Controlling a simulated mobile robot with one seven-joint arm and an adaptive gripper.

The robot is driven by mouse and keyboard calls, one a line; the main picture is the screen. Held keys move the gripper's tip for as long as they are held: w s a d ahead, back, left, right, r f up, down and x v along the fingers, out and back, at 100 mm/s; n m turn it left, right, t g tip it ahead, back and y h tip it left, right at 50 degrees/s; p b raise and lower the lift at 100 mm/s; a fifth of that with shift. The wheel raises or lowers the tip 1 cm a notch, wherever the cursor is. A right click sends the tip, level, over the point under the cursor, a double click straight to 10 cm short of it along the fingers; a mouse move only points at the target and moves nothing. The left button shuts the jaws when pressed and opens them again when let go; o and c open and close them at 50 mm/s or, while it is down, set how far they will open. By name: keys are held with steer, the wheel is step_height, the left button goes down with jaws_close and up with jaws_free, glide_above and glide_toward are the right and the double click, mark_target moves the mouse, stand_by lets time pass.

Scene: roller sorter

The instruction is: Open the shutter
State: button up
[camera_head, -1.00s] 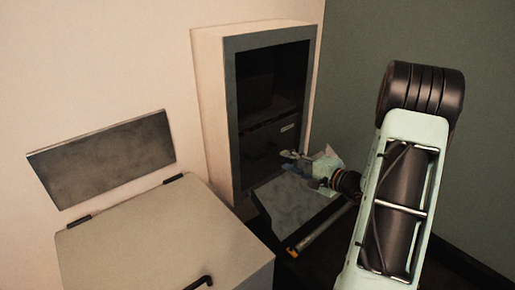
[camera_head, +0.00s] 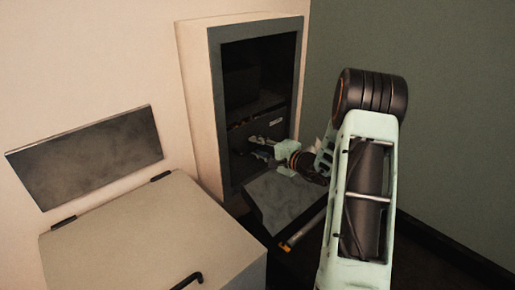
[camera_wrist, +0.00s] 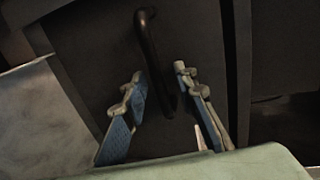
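A dark panel (camera_head: 270,132) with a small light label stands inside the cabinet opening and looks like the shutter. In the wrist view the dark panel (camera_wrist: 95,50) carries a dark bar handle (camera_wrist: 155,55). My gripper (camera_head: 258,148) reaches into the lower part of the opening, in front of the panel. In the wrist view my gripper (camera_wrist: 160,75) is open, with one finger on each side of the handle's lower part. I see a gap on both sides, so the handle is not gripped. How deep the fingers reach around it is unclear.
The pale cabinet (camera_head: 196,95) has a grey frame around its dark opening. A grey flap (camera_head: 285,200) slopes out below it, under my arm. A lidded pale box (camera_head: 150,235) stands at the front left. A green wall (camera_head: 440,110) is on the right.

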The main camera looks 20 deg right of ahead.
steer(key=shift+c, duration=0.5)
jaws_close()
step_height(320, 180, up, 21)
steer(key=p, duration=0.3)
steer(key=shift+f, duration=0.2)
steer(key=shift+r, duration=0.1)
jaws_free()
steer(key=shift+o, duration=0.5)
